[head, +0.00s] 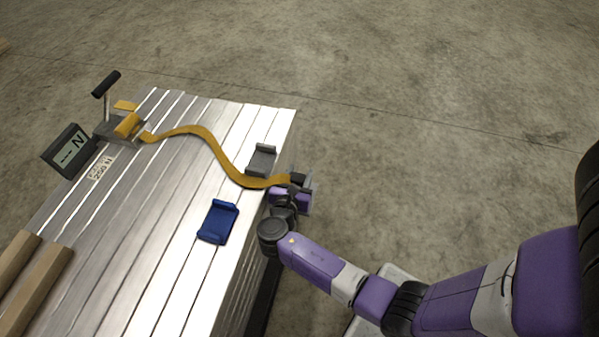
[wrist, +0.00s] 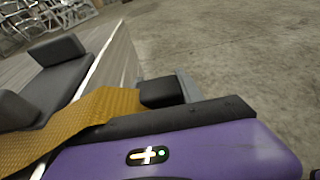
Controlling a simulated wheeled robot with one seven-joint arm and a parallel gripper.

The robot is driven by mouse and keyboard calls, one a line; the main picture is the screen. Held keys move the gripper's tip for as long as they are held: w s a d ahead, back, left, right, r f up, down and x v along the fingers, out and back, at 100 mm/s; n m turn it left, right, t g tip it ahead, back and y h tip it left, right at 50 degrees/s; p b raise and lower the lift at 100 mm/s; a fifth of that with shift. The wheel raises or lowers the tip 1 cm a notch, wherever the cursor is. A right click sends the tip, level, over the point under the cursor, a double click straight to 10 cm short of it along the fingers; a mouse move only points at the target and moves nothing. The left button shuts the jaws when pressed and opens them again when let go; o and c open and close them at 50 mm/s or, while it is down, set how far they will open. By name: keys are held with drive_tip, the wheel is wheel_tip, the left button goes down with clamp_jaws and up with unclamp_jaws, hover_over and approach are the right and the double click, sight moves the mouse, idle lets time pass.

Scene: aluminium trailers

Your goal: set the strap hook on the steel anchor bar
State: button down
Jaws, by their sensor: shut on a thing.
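The yellow strap (head: 206,136) runs in a wavy line from the ratchet (head: 118,128) across the trailer deck to my gripper (head: 298,187) at the deck's right edge. My gripper is shut on the strap's hook end, just beyond that edge. In the wrist view the strap (wrist: 75,125) reaches a black block (wrist: 160,92) with a grey metal piece (wrist: 187,86) beside it, which looks like the hook. The hook's shape is mostly hidden by my gripper. I cannot make out the steel anchor bar in either view.
A grey edge protector (head: 262,160) lies on the deck close to the strap, and a blue one (head: 218,222) lies nearer. A display unit (head: 70,150) and a label (head: 101,169) are at the left, wooden beams (head: 38,287) at the lower left. The floor right of the trailer is clear.

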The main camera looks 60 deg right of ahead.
drive_tip(key=shift+f+b, duration=0.8)
drive_tip(key=shift+f, duration=0.5)
drive_tip(key=c, duration=0.7)
unclamp_jaws()
drive_tip(key=shift+f, duration=0.1)
drive_tip(key=shift+p+v, duration=1.3)
drive_tip(key=shift+v, duration=2.6)
